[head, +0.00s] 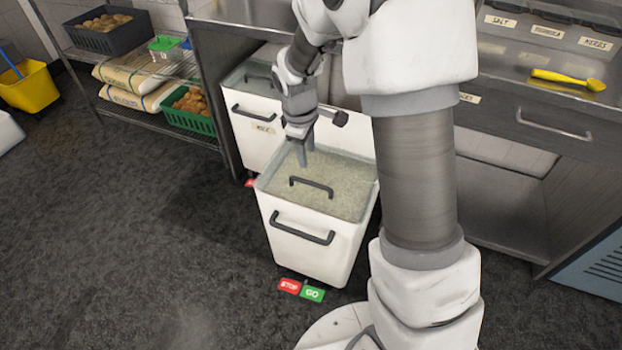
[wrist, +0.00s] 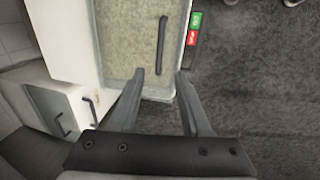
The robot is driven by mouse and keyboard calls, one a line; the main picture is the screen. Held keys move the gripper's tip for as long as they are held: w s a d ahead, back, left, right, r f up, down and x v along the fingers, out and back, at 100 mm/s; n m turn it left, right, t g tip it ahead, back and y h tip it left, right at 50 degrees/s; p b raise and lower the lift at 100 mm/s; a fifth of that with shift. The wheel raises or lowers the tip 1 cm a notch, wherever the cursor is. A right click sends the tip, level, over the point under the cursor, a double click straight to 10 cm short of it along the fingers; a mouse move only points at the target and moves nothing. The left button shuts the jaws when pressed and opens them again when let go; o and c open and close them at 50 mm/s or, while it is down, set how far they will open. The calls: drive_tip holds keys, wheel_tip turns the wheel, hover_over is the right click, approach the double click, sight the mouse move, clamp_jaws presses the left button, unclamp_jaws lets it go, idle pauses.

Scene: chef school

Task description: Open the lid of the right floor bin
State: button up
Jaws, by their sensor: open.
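The right floor bin (head: 310,254) is white and stands out in front of the counter. Its see-through lid (head: 345,200) lies flat over pale contents. A dark bar handle (head: 311,187) is on the lid, and another is on the bin's front. My gripper (head: 304,157) points down over the back left of the lid, behind the lid handle. In the wrist view my gripper (wrist: 160,75) is open, its fingers apart with nothing between them. The lid handle (wrist: 162,45) shows just beyond the fingertips. I cannot tell whether the fingertips touch the lid.
Another white bin (head: 251,132) stands under the counter, behind and to the left. A wire shelf (head: 130,110) with crates and sacks is at the left. STOP and GO floor labels (head: 301,290) lie before the right bin. The dark floor at the left is clear.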

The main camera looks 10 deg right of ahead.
sight(311, 182)
drive_tip(key=f+b, duration=0.1)
drive_tip(key=f, duration=0.3)
drive_tip(key=w+d+f+b, duration=0.1)
drive_tip(key=f, duration=0.3)
drive_tip(key=w+f+b, duration=0.1)
drive_tip(key=f, duration=0.3)
drive_tip(key=shift+d+f, duration=0.25)
clamp_jaws()
idle(0.8)
